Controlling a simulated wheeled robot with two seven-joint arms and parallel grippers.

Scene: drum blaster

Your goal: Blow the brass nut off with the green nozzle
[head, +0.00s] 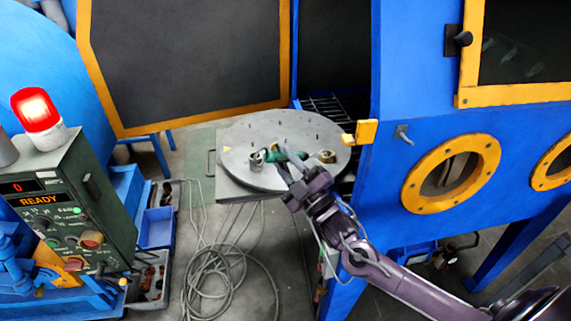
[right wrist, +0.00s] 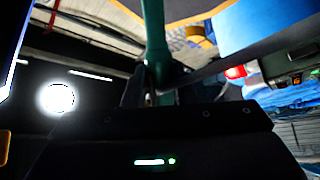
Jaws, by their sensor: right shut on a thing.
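The green nozzle (head: 272,155) is at the front of a round grey turntable (head: 285,128). My right gripper (head: 287,168) is shut on it, and the gripper hides part of it. In the right wrist view the green nozzle (right wrist: 155,40) rises from between the dark fingers (right wrist: 152,92). The brass nut (head: 327,156) is on the turntable, to the right of the nozzle and apart from it. Whether the nozzle touches the disc cannot be told. My left gripper is not in view.
A grey metal fitting (head: 257,160) is just left of the nozzle. Small pegs stand on the disc. The blue cabinet (head: 400,150) with yellow-ringed ports is at right. A control box (head: 75,200) with a lit red beacon (head: 36,110) is at left. Coiled hose (head: 235,275) lies on the floor.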

